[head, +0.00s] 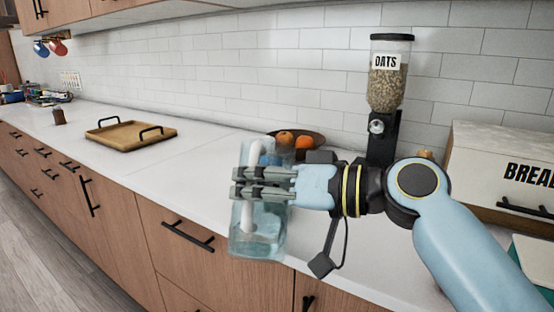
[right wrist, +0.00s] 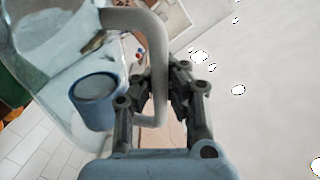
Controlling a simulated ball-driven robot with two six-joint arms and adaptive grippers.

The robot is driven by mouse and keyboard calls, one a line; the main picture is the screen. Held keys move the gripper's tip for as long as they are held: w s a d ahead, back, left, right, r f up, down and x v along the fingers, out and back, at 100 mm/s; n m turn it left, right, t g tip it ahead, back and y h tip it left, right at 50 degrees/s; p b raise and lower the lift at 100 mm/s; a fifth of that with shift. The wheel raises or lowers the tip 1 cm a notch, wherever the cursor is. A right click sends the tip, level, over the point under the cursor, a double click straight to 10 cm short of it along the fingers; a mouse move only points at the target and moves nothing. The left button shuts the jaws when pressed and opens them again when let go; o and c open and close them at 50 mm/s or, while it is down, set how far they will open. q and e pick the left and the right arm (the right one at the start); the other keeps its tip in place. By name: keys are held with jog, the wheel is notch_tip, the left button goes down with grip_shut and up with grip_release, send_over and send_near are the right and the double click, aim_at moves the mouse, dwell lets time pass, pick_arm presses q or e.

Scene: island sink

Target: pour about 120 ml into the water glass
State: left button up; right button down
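A clear, bluish pitcher (head: 262,240) with a pale handle (head: 250,150) hangs in the air in front of the counter edge in the head view, looking roughly upright. My right gripper (head: 243,182) is closed around its handle. In the right wrist view the gripper (right wrist: 160,88) has the pale handle (right wrist: 155,50) between its fingers, and the pitcher's clear wall (right wrist: 35,45) is at the left. The water level is hard to make out. No water glass can be made out in either view. My left gripper is not in view.
The white counter (head: 210,165) is mostly clear. A wooden tray (head: 128,137) with black handles lies at left. A fruit bowl (head: 318,140), an oats dispenser (head: 387,85) and a bread box (head: 500,160) stand along the back wall. Drawers with black handles (head: 188,237) front the counter.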

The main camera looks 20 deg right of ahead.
aim_at(256, 140)
jog(key=m+p, duration=0.1)
jog(key=w+r+p, duration=0.1)
jog(key=p, duration=0.1)
jog(key=shift+w+d+r+m+g, duration=0.1)
jog(key=shift+d+m+g, duration=0.25)
jog(key=shift+m+g, duration=0.05)
jog(key=shift+w+d+m+p, duration=0.15)
jog(key=shift+w+m+p, duration=0.1)
jog(key=shift+m+p, duration=0.4)
jog(key=p, duration=0.2)
jog(key=w+r+m+p, duration=0.1)
jog(key=shift+d+r+g+p, duration=0.3)
jog(key=shift+g+p, duration=0.1)
jog(key=shift+w+d+r+m+y+p, duration=0.35)
jog(key=shift+w+r+m+p, duration=0.35)
jog(key=shift+p, duration=0.65)
jog(key=shift+w+d+r+g+p, duration=0.1)
jog(key=shift+r+g+p, duration=0.2)
jog(key=shift+p, duration=0.1)
jog(key=shift+w+m, duration=0.1)
jog(key=shift+m, duration=0.15)
jog(key=shift+w+d+r+m+p, duration=0.3)
jog(key=shift+w+d+r, duration=0.1)
jog(key=shift+w, duration=0.25)
jog(key=shift+w+d+r+m+p, duration=0.3)
jog(key=shift+w+d+r, duration=0.1)
jog(key=shift+w, duration=0.2)
jog(key=shift+w+d+r+m+g, duration=0.25)
jog(key=shift+w+r+m+g, duration=0.05)
jog(key=shift+w, duration=0.15)
